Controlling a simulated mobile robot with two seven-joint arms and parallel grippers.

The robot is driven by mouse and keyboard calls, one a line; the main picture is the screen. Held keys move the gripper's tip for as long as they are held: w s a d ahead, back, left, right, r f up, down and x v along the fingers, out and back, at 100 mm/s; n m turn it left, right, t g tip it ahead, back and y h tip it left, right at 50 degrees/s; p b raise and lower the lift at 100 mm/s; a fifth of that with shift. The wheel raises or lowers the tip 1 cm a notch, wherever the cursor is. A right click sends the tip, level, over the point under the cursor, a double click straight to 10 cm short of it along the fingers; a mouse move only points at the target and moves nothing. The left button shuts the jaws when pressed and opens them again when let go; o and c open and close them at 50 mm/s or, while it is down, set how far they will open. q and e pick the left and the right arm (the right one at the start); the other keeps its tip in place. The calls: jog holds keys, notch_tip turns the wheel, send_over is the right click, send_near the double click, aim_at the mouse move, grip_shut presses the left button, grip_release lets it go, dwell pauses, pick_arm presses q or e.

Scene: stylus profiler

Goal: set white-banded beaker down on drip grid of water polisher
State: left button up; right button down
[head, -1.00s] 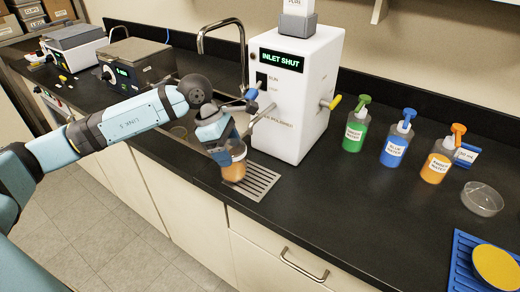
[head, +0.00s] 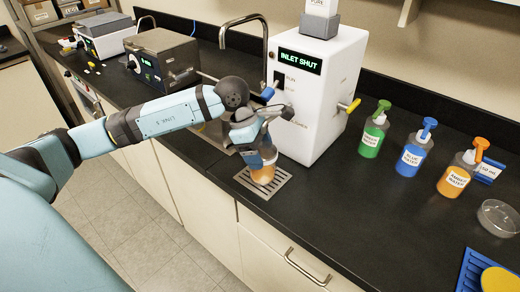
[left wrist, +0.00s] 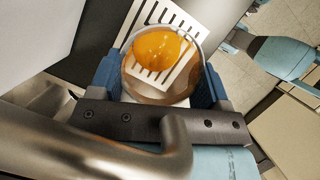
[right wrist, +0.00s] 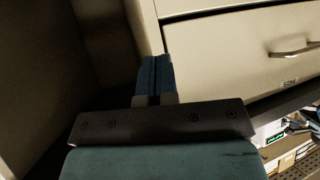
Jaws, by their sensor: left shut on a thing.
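The white-banded beaker (head: 263,174) holds orange liquid and is upright over the drip grid (head: 244,179) in the head view. My left gripper (head: 259,158) is shut on it from above, with a blue finger on each side. In the left wrist view, the beaker (left wrist: 163,60) shows its round rim and orange contents, with the slotted grid (left wrist: 190,18) beyond it. I cannot tell whether the beaker's base touches the grid. The white water polisher (head: 318,100) stands behind the grid. My right gripper (right wrist: 157,77) is shut and empty, facing pale cabinet drawers.
A tall tap (head: 250,35) and sink lie left of the polisher. Green (head: 374,133), blue (head: 415,150) and orange (head: 460,173) pump bottles stand to the right, with a clear dish (head: 498,217). The black counter (head: 350,210) between grid and bottles is clear.

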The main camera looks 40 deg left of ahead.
pick_arm(q)
jog(key=shift+d+f, duration=0.1)
jog(key=shift+f, duration=0.1)
jog(key=o, duration=1.2)
jog(key=shift+r, duration=0.1)
jog(key=shift+c, duration=0.2)
jog(key=shift+o, duration=0.6)
pick_arm(e)
jog(key=shift+w+a+r, duration=0.1)
jog(key=shift+w+r, duration=0.05)
jog(key=shift+r, duration=0.2)
pick_arm(q)
jog(key=shift+r+p, duration=0.3)
jog(key=v, duration=1.1)
jog(key=shift+r+b, duration=0.3)
jog(key=shift+r, duration=0.05)
pick_arm(e)
jog(key=shift+d+f, duration=0.1)
jog(key=shift+d, duration=0.1)
